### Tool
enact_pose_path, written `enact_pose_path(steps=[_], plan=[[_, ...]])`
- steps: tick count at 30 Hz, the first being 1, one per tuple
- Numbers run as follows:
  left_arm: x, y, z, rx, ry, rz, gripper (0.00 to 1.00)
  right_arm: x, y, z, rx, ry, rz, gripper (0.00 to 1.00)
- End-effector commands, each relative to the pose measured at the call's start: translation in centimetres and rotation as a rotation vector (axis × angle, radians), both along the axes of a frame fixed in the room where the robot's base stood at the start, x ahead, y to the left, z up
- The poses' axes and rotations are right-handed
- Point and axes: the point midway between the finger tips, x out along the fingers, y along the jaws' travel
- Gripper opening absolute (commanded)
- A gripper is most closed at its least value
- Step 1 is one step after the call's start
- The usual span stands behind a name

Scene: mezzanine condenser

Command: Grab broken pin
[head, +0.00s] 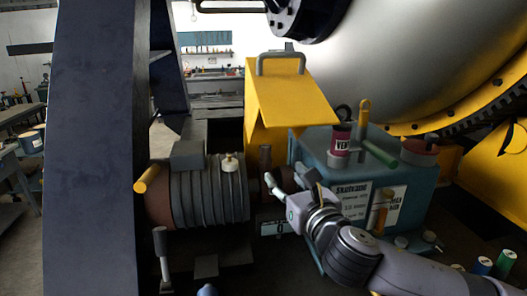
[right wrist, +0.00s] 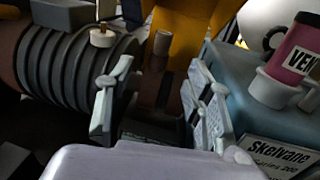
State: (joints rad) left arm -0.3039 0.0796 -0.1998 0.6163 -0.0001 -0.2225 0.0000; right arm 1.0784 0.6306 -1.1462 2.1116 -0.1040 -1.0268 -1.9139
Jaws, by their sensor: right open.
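A short grey-brown upright stub (head: 265,158) stands at the coupling between the ribbed motor and the teal gearbox. It looks like the broken pin, but I cannot tell for sure. It also shows in the right wrist view (right wrist: 162,43), beyond the fingertips and between their lines. My right gripper (head: 284,176) is open and empty, just in front of the coupling and below the stub. In the right wrist view its two fingers (right wrist: 158,75) stand wide apart, with the dark coupling between them. My left gripper is not in view.
The ribbed motor (head: 208,195) is on the left and the teal gearbox (head: 335,185) on the right. A raised yellow guard (head: 280,95) stands behind the coupling. A pink mug-like vent (head: 341,141) sits on the gearbox. A large dark column (head: 90,150) blocks the left.

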Motion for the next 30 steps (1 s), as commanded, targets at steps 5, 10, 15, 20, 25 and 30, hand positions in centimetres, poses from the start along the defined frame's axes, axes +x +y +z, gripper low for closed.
enact_pose_path(steps=[5, 10, 15, 20, 25, 30], plan=[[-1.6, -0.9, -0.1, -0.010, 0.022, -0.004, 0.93, 3.9, 1.4, 0.0, 0.000, 0.000, -0.002, 0.48], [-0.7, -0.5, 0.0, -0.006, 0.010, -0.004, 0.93, 7.0, 2.6, 0.0, 0.000, 0.001, -0.002, 0.48], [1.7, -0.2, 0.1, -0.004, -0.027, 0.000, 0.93, 8.8, 3.2, 0.0, 0.001, 0.001, 0.000, 0.48], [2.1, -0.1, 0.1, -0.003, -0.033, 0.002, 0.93, 9.6, 3.4, -0.1, 0.001, 0.001, -0.001, 0.48], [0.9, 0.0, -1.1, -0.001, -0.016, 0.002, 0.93, 11.9, 3.6, -0.5, 0.000, -0.001, -0.002, 0.48], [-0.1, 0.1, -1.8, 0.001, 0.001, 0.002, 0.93, 13.8, 4.3, -0.3, 0.000, 0.001, -0.001, 0.48]])
